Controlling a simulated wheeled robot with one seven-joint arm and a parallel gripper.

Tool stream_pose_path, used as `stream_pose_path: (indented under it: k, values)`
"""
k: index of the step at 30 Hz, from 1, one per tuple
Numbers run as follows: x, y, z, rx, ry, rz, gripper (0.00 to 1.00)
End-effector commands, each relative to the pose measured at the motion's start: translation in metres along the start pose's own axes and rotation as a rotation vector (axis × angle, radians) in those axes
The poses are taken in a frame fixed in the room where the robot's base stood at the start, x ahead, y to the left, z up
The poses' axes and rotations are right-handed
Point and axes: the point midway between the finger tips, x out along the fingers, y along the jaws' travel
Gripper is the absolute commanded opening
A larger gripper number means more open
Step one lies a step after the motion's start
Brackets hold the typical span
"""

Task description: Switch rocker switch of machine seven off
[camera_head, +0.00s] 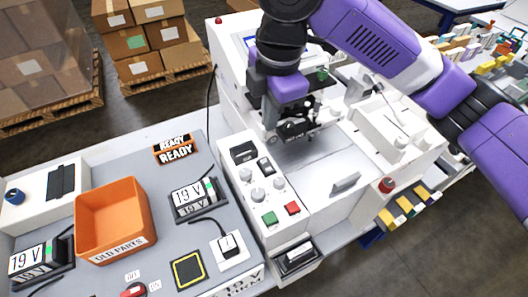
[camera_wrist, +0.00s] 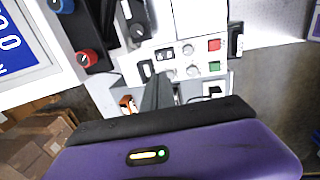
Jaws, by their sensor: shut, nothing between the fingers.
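The white machine's control panel (camera_head: 262,222) has a small dark rocker switch (camera_head: 265,166) beside a larger black fitting (camera_head: 243,152). In the wrist view the small rocker (camera_wrist: 165,54) lies above the finger tips, with the black fitting (camera_wrist: 147,70) to its left. No number seven is readable, so I cannot tell which switch belongs to machine seven. My gripper (camera_head: 292,132) is shut and empty, above the machine to the right of the panel in the head view. Its dark fingers also show in the wrist view (camera_wrist: 160,84). The rocker's on or off position is too small to tell.
The panel also holds several knobs, a green button (camera_head: 270,218) and a red button (camera_head: 292,208). A white switch box (camera_head: 230,246) sits on the grey bench, near an orange bin (camera_head: 112,196). A red knob (camera_head: 387,184) stands at the machine's right.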

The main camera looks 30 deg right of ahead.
Motion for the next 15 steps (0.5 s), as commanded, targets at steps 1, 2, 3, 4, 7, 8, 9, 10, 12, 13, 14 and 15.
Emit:
stream_pose_path:
  k: [1, 2, 3, 4, 7, 8, 9, 10, 12, 13, 14, 15]
  values:
    - [0.001, 0.0, 0.0, 0.0, 0.001, 0.0, 0.0]
    - [0.002, 0.0, 0.0, 0.0, 0.001, 0.0, 0.0]
    - [0.004, 0.0, 0.0, 0.001, 0.002, -0.001, 0.0]
    - [0.006, 0.0, -0.001, 0.001, 0.003, -0.002, 0.0]
    - [0.017, 0.0, -0.001, 0.001, 0.003, -0.002, 0.0]
    - [0.022, -0.001, -0.001, 0.001, 0.004, -0.003, 0.0]
    - [0.029, -0.001, -0.001, 0.002, 0.003, -0.003, 0.0]
    - [0.033, 0.0, 0.0, 0.003, 0.002, -0.003, 0.0]
    - [0.047, 0.0, 0.0, 0.003, 0.001, -0.003, 0.0]
    - [0.053, -0.001, 0.0, 0.002, 0.002, -0.003, 0.0]
    - [0.059, 0.0, 0.0, 0.003, 0.001, -0.003, 0.0]
    - [0.067, 0.0, 0.0, 0.003, 0.002, -0.003, 0.0]
